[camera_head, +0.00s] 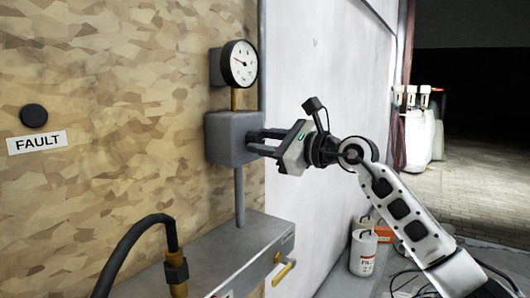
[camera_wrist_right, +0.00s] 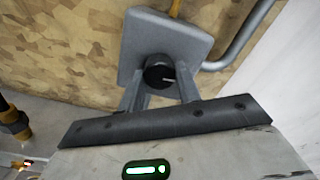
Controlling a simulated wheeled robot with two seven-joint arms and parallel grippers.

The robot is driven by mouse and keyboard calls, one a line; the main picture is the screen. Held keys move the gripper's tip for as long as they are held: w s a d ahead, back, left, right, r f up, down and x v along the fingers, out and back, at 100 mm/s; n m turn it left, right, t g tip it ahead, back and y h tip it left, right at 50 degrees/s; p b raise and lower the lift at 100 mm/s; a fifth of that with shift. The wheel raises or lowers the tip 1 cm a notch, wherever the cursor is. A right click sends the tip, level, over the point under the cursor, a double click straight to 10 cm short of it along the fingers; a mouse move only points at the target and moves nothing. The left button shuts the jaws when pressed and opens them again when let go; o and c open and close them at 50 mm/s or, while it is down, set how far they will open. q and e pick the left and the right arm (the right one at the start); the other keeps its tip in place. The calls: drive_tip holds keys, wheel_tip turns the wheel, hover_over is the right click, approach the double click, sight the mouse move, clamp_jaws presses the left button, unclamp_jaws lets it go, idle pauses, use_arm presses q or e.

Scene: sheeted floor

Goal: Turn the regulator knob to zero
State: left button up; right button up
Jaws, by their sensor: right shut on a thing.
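The regulator is a grey box (camera_head: 229,139) on the wooden panel, with a round dial gauge (camera_head: 239,63) above it on a brass stem. The gauge needle points to the upper left; its figures are too small to read. In the right wrist view the black round regulator knob (camera_wrist_right: 158,74) sits on the face of the grey box (camera_wrist_right: 150,40), with a pale mark pointing right. My right gripper (camera_head: 256,142) reaches the box from the right. Its fingers (camera_wrist_right: 160,88) lie on both sides of the knob, shut on it. In the head view the fingers hide the knob. My left gripper is not seen.
A grey ledge (camera_head: 245,245) with a yellow-handled valve (camera_head: 283,271) runs below the box. A black hose (camera_head: 130,250) with a brass fitting stands at the lower left. A black button (camera_head: 33,115) and a FAULT label (camera_head: 37,142) are on the panel. A white canister (camera_head: 363,253) stands on the floor.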

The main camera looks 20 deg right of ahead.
drive_tip(key=n+b, duration=0.3)
drive_tip(key=n, duration=0.1)
drive_tip(key=shift+f+n, duration=0.15)
drive_tip(key=shift+n, duration=0.15)
drive_tip(key=n+b, duration=0.2)
drive_tip(key=n, duration=0.1)
drive_tip(key=shift+n, duration=0.4)
drive_tip(key=n+b, duration=0.1)
drive_tip(key=n, duration=0.3)
drive_tip(key=n+b, duration=0.1)
drive_tip(key=n, duration=0.1)
drive_tip(key=shift+n, duration=0.3)
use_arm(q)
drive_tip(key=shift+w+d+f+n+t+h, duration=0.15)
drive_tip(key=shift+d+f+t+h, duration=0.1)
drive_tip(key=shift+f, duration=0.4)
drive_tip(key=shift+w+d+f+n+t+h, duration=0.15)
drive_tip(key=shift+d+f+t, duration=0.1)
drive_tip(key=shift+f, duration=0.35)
use_arm(e)
drive_tip(key=shift+n, duration=0.9)
drive_tip(key=o, duration=1)
drive_tip(key=shift+r, duration=0.2)
drive_tip(key=shift+c, duration=0.2)
drive_tip(key=shift+d, duration=0.1)
